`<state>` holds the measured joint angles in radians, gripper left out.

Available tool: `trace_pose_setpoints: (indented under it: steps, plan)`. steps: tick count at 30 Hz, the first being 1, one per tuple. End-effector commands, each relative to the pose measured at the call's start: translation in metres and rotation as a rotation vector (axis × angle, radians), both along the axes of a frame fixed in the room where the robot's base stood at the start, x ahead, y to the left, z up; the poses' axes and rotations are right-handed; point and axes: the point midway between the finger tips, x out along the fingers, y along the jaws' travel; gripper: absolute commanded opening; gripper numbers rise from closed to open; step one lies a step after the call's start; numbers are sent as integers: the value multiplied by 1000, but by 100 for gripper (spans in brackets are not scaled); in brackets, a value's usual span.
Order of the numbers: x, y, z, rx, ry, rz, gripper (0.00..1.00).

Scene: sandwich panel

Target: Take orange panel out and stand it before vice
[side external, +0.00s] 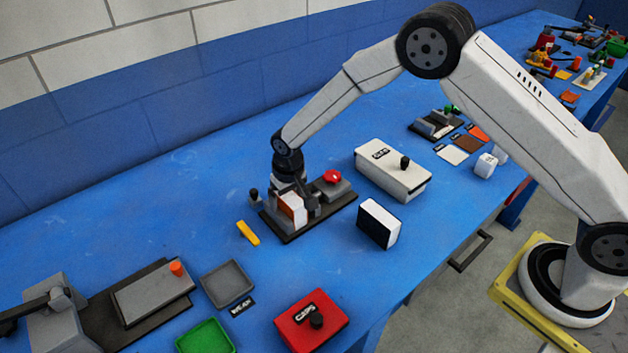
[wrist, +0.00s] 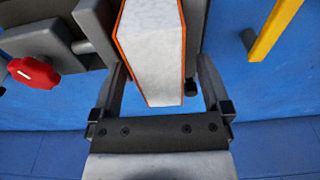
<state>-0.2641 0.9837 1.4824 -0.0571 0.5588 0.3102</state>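The orange panel (side external: 292,209) has a white core between thin orange faces. It stands upright between the grey jaws of the vice (side external: 338,191), and it also shows in the wrist view (wrist: 152,52). My gripper (side external: 293,192) is down at the vice, pointing at the panel. In the wrist view my gripper (wrist: 161,75) is open, with one finger on each side of the panel. A clear gap shows at the right finger and a smaller one at the left. My gripper partly hides the vice in the side view.
A black-and-white panel (side external: 378,223) stands in front of the vice to the right. A yellow bar (side external: 248,233) lies left of it. A light box (side external: 392,173) stands behind, a red box (side external: 312,320) near the front edge. Bare blue table lies between the vice and red box.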

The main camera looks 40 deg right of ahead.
Motion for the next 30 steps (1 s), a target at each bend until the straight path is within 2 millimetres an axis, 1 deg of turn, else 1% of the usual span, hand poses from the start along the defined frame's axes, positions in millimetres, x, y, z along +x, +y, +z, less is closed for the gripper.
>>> trace_pose_setpoints:
  steps: [1, 2, 3, 5, 6, 8, 9, 17, 22, 26, 30]
  plan:
    - [0, 0, 0, 0, 0, 0, 81]
    - [0, 0, 0, 0, 0, 0, 71]
    - [0, 0, 0, 0, 0, 0, 59]
    - [0, 0, 0, 0, 0, 0, 40]
    - [0, 0, 0, 0, 0, 0, 27]
    - [0, 0, 0, 0, 0, 0, 8]
    - [0, 0, 0, 0, 0, 0, 0]
    - [0, 0, 1, 0, -1, 0, 0]
    - [0, 0, 6, 0, -1, 0, 0]
    - [1, 0, 16, 1, -2, 0, 0]
    - [1, 0, 33, 1, -3, 0, 0]
